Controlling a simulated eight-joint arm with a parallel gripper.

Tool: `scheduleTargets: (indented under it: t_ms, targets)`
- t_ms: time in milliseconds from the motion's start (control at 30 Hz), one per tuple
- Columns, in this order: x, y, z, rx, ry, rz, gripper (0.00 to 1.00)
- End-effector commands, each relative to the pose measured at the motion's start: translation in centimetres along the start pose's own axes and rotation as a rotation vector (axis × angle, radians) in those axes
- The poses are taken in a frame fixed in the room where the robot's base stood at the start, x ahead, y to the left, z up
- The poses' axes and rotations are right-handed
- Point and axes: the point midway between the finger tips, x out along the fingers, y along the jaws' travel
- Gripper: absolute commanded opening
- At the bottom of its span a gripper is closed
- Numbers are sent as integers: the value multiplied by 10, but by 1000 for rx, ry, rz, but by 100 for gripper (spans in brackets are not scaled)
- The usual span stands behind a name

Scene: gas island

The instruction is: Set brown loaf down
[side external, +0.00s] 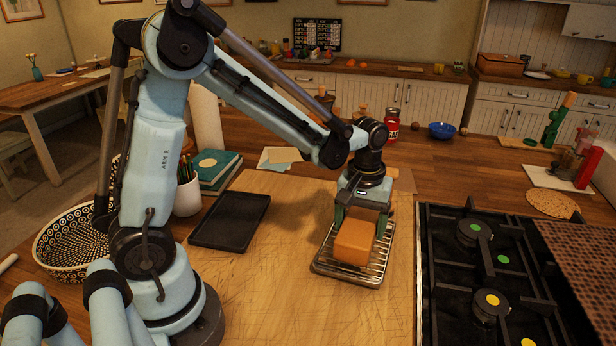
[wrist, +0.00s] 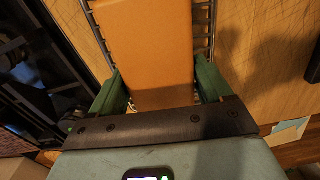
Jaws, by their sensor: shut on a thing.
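The brown loaf (side external: 354,241) is an orange-brown block at the wire cooling rack (side external: 376,268) on the wooden board. My gripper (side external: 361,212) is over the rack and shut on the loaf, pointing down. In the wrist view the loaf (wrist: 148,50) lies between the two green fingers of my gripper (wrist: 160,88), and bars of the rack (wrist: 203,30) show on both sides of it. The loaf is over the rack's area; whether its underside touches the bars is hidden.
A black tray (side external: 230,221) lies left of the rack on the board (side external: 270,290). A gas hob (side external: 480,260) is close on the right. A red-labelled jar (side external: 391,126) and a blue bowl (side external: 441,131) stand behind. The board's front part is clear.

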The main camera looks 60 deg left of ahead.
Motion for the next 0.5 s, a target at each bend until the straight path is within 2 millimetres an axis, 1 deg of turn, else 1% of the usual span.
scheduleTargets:
  t_ms: [33, 167, 367, 500]
  targets:
    - [1, 0, 0, 0, 0, 0, 80]
    - [1, 0, 0, 0, 0, 0, 100]
    - [0, 0, 0, 0, 0, 0, 100]
    - [-5, 0, 0, 0, 0, 0, 100]
